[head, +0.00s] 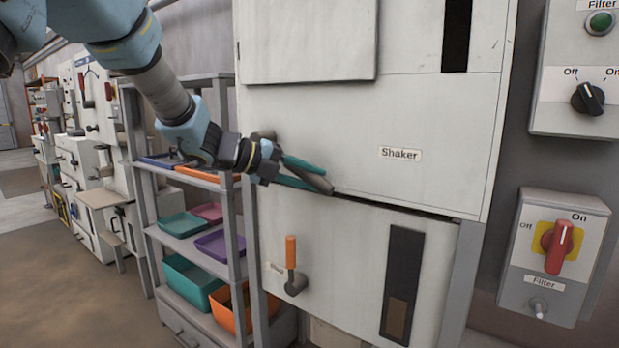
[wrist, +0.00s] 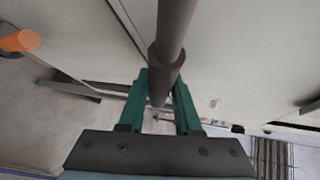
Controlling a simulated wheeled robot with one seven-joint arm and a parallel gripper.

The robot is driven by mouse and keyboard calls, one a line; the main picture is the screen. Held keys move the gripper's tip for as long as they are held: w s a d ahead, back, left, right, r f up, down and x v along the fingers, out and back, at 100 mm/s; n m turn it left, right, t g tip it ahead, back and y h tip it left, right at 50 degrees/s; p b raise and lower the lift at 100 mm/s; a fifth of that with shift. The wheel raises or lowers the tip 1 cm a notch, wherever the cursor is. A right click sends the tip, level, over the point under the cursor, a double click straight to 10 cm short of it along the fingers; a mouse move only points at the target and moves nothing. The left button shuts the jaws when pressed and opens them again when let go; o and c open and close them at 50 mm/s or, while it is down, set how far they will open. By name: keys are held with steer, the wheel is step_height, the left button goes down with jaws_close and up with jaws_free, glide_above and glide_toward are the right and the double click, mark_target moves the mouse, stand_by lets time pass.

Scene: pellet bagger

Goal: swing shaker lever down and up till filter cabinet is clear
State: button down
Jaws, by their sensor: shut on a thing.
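The filter cabinet (head: 430,130) is a pale upright box in the head view, with a "Shaker" label (head: 400,154) on its front. My gripper (head: 308,178), with teal fingers, is at the cabinet's left front, left of the label. It is shut on the shaker lever (head: 318,183), a grey rod whose end shows between the fingers. In the wrist view the lever (wrist: 174,35) runs from the top edge down between the fingers (wrist: 160,85). The lever's pivot is largely hidden by my gripper. A dark window slot (head: 405,260) in the lower panel shows brown in its bottom part.
An orange-handled latch (head: 291,252) sticks out of the lower panel, below my gripper. A grey shelf rack (head: 236,235) with coloured bins stands close on the left. Switch boxes with a black knob (head: 588,98) and a red knob (head: 559,247) are at right. Floor at left is open.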

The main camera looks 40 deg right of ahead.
steer(key=c, duration=0.6)
jaws_free()
steer(key=b+v, duration=0.1)
steer(key=v, duration=0.9)
steer(key=shift+w+a+r, duration=0.15)
steer(key=shift+a, duration=0.2)
